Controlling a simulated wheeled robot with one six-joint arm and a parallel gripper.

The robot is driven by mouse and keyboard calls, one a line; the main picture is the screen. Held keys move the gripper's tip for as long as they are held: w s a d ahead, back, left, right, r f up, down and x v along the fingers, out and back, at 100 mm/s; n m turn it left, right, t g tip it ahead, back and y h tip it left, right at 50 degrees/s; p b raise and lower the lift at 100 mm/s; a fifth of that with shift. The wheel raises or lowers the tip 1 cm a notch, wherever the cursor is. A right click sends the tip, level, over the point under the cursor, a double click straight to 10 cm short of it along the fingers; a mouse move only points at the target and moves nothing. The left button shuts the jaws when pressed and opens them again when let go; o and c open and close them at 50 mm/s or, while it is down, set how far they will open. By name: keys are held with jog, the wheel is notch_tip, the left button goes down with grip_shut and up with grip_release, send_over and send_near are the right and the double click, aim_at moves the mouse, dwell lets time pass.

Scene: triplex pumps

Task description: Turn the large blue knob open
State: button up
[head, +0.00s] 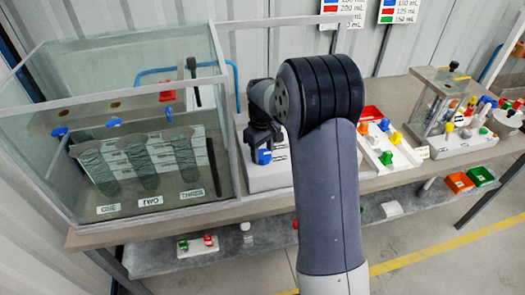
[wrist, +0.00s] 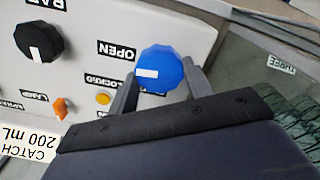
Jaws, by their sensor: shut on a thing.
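The large blue knob (wrist: 160,66) sits on a white panel in the wrist view, with a white pointer mark on its left part. An OPEN label (wrist: 117,50) is just left of it, and another partly covered label is below that. My gripper (wrist: 161,78) has one finger on each side of the knob and is shut on it. In the head view the blue knob (head: 264,157) shows under my gripper (head: 264,147), on the front of a white box beside the glass tank.
The glass tank (head: 195,75), with small blue knobs and containers, stands left of my gripper. A black knob (wrist: 38,42), an orange switch (wrist: 61,108) and an orange button (wrist: 103,98) share the panel. A white tray (head: 384,158) with coloured parts is right of my arm.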

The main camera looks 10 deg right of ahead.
aim_at(263, 154)
jog(key=shift+m, duration=0.6)
jog(key=o, duration=1)
notch_tip(263, 154, up, 11)
jog(key=shift+f+b, duration=0.1)
jog(key=shift+b, duration=0.5)
notch_tip(263, 154, down, 10)
jog(key=shift+f+p, duration=0.25)
jog(key=shift+p, duration=0.35)
jog(key=shift+f, duration=0.15)
